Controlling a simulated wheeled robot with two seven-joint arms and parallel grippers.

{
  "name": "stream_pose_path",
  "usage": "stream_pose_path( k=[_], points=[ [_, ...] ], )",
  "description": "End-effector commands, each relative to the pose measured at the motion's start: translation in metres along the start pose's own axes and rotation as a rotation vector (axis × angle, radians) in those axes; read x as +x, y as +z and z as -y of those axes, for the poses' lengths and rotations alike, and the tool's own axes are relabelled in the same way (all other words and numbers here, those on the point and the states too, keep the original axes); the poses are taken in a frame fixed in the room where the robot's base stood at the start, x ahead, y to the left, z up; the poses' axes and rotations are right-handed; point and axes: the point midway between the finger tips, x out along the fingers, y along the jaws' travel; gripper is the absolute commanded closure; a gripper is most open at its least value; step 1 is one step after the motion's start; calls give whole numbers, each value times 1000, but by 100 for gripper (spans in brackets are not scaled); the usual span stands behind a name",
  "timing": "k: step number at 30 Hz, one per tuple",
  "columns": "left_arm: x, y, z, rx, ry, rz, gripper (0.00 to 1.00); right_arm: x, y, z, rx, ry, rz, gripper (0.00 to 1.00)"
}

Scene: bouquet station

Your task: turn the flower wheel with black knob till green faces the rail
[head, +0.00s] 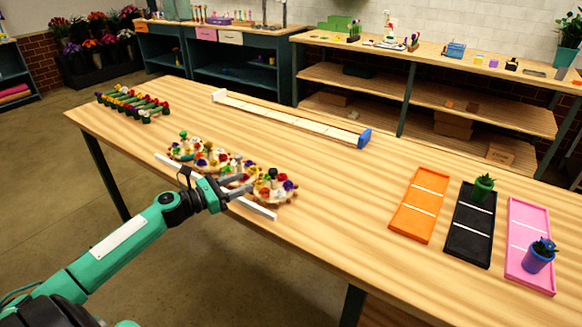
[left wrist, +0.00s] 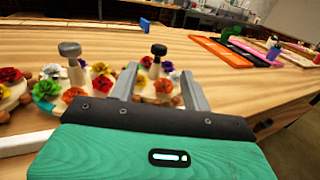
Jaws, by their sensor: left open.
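The flower wheel with the black knob (head: 272,172) is the rightmost in a row of flower wheels on the table. Red, purple, orange and yellow flowers show on that wheel (head: 289,197); I cannot make out its green one. The white rail (head: 262,212) runs along the near side of the row. My left gripper (head: 248,183) is open and comes over the rail at this wheel. In the left wrist view the black knob (left wrist: 159,50) stands upright on its post, beyond and between the open fingers (left wrist: 160,88), apparently not gripped. My right gripper is out of view.
A long white rack (head: 290,118) lies behind. Orange (head: 407,230), black (head: 466,255) and pink (head: 516,265) trays are at right, two with potted plants. The middle of the table is clear.

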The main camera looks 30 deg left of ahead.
Motion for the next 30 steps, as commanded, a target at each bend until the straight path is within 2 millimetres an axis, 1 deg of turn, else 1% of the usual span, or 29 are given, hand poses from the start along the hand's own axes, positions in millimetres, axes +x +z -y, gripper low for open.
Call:
stream_pose_path(
  k=[5, 30],
  points=[
    [14, 1, -1, 1, 2, 1, 52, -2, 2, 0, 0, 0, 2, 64],
    [119, 0, -1, 2, 3, -1, 52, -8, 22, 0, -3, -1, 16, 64]
  ],
)
